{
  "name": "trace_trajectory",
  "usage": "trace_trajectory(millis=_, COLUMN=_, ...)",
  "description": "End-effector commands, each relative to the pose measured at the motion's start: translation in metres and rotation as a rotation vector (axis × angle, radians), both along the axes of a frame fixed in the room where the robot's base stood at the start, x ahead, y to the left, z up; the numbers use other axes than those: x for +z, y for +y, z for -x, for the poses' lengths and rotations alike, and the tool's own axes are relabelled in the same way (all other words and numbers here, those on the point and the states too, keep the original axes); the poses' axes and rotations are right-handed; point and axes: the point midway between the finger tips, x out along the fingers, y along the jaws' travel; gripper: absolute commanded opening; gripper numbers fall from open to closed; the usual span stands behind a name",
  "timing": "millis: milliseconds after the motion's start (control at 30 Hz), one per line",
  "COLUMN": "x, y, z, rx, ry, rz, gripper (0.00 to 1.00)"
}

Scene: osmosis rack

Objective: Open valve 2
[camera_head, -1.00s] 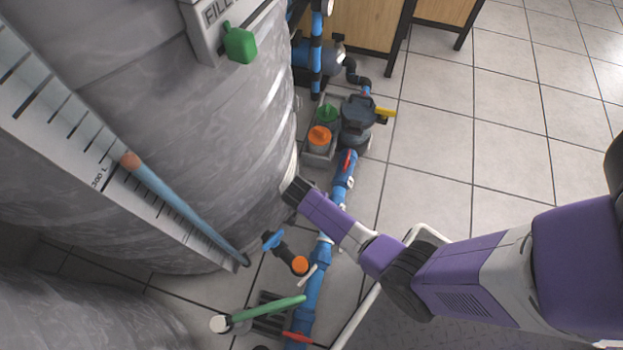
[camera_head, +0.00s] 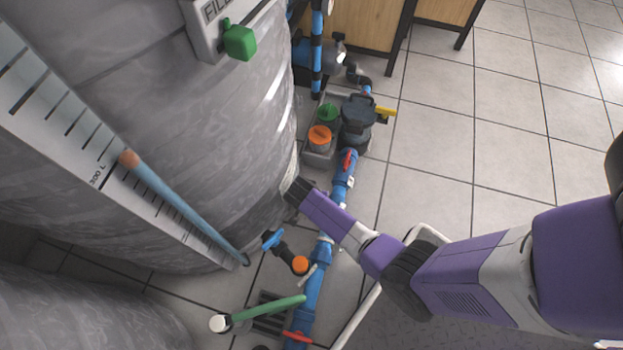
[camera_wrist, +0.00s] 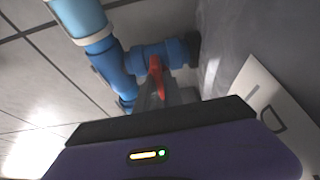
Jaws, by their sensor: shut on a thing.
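A valve with a red lever handle (camera_wrist: 155,72) sits on a blue pipe fitting (camera_wrist: 150,55) in the wrist view. The grey fingers of my gripper (camera_wrist: 166,93) are closed around the lower part of this handle. In the head view my gripper's dark wrist end is against the lower side of the big grey tank (camera_head: 235,120), and the fingers and the held handle are hidden there. No number is readable on the valve itself.
A white label plate (camera_wrist: 262,100) with dark marks is beside the valve. On the floor, a blue pipe line (camera_head: 312,290) carries other red handles (camera_head: 348,160) (camera_head: 297,337). Tiled floor to the right is clear.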

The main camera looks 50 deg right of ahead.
Motion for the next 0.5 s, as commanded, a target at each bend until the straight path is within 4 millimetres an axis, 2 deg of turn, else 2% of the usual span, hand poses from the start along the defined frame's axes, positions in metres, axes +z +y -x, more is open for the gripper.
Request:
trace_trajectory(millis=267, x=0.0020, y=-0.0014, z=0.0025, rx=0.149, ry=0.002, rz=0.001, gripper=0.00)
trace_trajectory(millis=500, x=0.0021, y=-0.0025, z=0.0034, rx=0.363, ry=0.000, rz=-0.001, gripper=0.00)
